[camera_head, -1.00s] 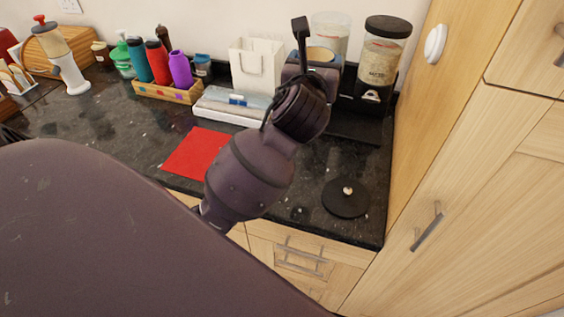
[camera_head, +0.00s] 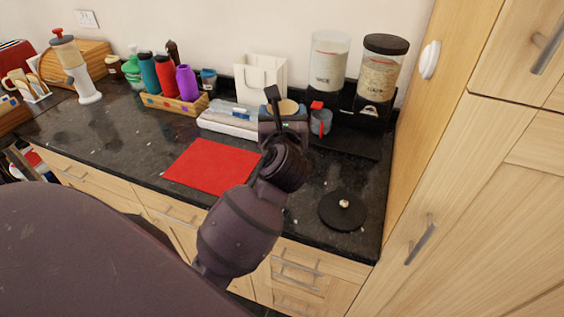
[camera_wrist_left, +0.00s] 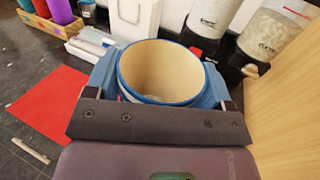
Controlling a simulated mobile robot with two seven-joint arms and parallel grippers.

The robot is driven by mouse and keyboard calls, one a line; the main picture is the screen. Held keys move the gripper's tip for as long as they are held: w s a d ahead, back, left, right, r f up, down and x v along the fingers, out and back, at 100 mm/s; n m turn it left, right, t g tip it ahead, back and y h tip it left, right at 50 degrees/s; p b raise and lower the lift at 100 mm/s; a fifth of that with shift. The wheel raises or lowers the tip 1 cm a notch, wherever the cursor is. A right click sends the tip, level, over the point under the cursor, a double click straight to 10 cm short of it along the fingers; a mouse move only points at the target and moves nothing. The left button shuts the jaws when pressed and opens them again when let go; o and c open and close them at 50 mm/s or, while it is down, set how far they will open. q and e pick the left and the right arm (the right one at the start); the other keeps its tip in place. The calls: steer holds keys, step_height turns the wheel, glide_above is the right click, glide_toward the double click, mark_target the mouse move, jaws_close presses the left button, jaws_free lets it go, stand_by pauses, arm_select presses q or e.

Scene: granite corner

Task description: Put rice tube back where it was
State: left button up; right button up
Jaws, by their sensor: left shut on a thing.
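The clear rice tube (camera_head: 329,62), with a "RICE" label, stands upright in the black dispenser stand (camera_head: 364,112) at the back right corner. It shows no black lid; its upper part is cut off in the left wrist view (camera_wrist_left: 214,14). A flat black lid (camera_head: 342,211) with a light knob lies on the counter in front. My left gripper (camera_head: 284,122) is shut on a round, open-topped cup (camera_wrist_left: 160,70) with a blue rim and cream inside. The gripper is in front of and left of the stand. My right gripper is not in view.
A second filled tube (camera_head: 381,70) with a black lid stands right of the rice tube, near the wooden cabinet side (camera_head: 430,100). A white paper bag (camera_head: 261,78) and a white box (camera_head: 228,119) are left. A red mat (camera_head: 211,166) lies on the counter.

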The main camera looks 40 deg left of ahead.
arm_select(q)
step_height(320, 180, down, 12)
steer(key=b, duration=0.2)
steer(key=shift+b, duration=0.3)
steer(key=shift+f, duration=0.25)
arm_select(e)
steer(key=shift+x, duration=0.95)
arm_select(q)
steer(key=shift+f, duration=0.15)
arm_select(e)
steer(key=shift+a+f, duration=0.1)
